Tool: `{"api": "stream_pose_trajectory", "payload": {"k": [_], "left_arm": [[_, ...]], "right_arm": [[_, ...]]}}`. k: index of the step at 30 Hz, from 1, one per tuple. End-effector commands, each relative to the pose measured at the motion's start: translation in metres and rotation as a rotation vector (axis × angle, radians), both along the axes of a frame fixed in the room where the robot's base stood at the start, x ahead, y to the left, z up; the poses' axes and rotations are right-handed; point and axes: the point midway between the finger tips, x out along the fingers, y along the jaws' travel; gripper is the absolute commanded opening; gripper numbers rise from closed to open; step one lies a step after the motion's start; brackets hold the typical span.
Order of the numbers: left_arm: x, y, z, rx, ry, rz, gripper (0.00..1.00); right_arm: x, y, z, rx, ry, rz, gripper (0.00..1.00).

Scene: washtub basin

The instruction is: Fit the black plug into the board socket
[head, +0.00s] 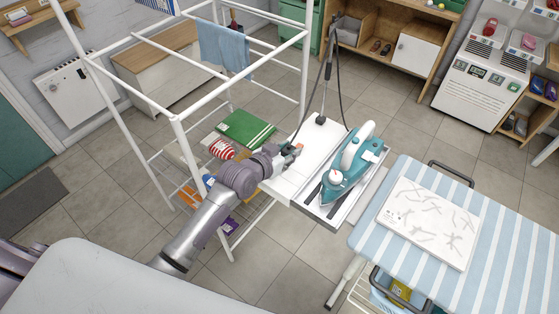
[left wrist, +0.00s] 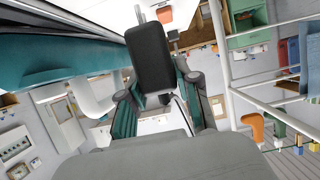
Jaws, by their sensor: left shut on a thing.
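My left gripper (head: 291,150) is over the white board end beside the iron. In the left wrist view its teal-padded fingers (left wrist: 158,88) are shut on the black plug (left wrist: 152,55), a dark rounded block that stands out beyond the fingertips. The plug is too small and covered to make out in the head view. The white board (head: 300,180) carries the iron's metal tray on its right. I cannot pick out the socket opening, so I cannot tell whether the plug touches it. My right gripper is in neither view.
A teal iron (head: 347,168) stands close right of the gripper. A cord pole (head: 327,75) rises behind it. A white drying frame (head: 178,122) surrounds the arm's left side. A striped ironing board (head: 500,240) stands at right. The tiled floor between is partly clear.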

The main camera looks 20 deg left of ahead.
Motion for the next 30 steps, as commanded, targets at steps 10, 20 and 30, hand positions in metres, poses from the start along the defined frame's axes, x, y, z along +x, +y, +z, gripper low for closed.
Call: {"api": "stream_pose_trajectory", "payload": {"k": [10,20,30], "left_arm": [[-0.003,0.025,-0.028,-0.001,0.003,0.0,0.0],[-0.002,0.025,-0.055,-0.002,-0.002,0.0,0.0],[-0.003,0.025,-0.058,0.0,0.0,0.0,0.42]], "right_arm": [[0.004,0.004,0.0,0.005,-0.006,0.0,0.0],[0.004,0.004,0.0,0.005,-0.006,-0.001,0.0],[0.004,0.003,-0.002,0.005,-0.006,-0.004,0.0]]}}
